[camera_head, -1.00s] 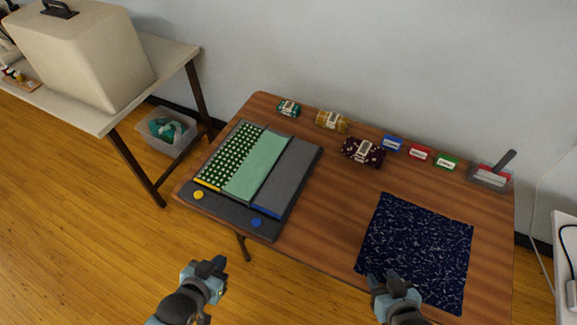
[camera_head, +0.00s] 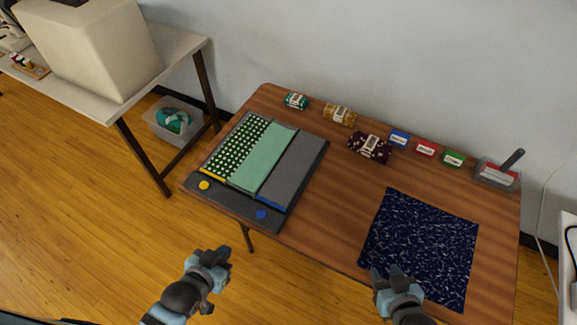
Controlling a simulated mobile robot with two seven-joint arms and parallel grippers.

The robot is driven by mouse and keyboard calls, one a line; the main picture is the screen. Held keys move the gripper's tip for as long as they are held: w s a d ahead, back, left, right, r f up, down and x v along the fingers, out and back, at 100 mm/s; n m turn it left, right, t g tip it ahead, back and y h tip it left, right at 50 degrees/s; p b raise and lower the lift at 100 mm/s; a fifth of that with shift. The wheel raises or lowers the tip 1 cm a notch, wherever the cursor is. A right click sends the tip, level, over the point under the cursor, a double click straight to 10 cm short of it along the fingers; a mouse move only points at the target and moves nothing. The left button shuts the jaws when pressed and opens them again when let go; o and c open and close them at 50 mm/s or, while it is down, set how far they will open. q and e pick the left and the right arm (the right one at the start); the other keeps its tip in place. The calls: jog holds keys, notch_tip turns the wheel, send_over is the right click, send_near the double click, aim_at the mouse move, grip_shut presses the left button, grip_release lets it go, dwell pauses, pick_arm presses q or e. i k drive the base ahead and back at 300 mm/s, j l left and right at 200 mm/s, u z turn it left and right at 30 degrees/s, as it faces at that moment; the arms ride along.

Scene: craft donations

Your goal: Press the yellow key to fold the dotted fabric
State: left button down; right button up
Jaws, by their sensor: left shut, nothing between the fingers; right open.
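The folding board (camera_head: 231,208) lies at the left of the wooden table. The dotted fabric, green with white dots (camera_head: 236,149), lies on its left panel, and a plain green part (camera_head: 264,160) covers the middle panel. The right panel (camera_head: 297,172) is bare grey. The round yellow key (camera_head: 204,185) is on the board's front strip at the left, and a blue key (camera_head: 261,214) is at the right. My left gripper (camera_head: 216,256) is shut and empty, in front of the table and below the board. My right gripper (camera_head: 389,272) is open at the front edge of the dark blue fabric.
The dark blue patterned fabric (camera_head: 420,244) lies flat at the right. Rolled fabric bundles (camera_head: 370,146), coloured labelled cards (camera_head: 426,149) and a clear bin (camera_head: 497,173) line the back. The table between board and blue fabric is clear.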

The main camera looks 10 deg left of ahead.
aim_at(204, 185)
jog(key=u, duration=1.05)
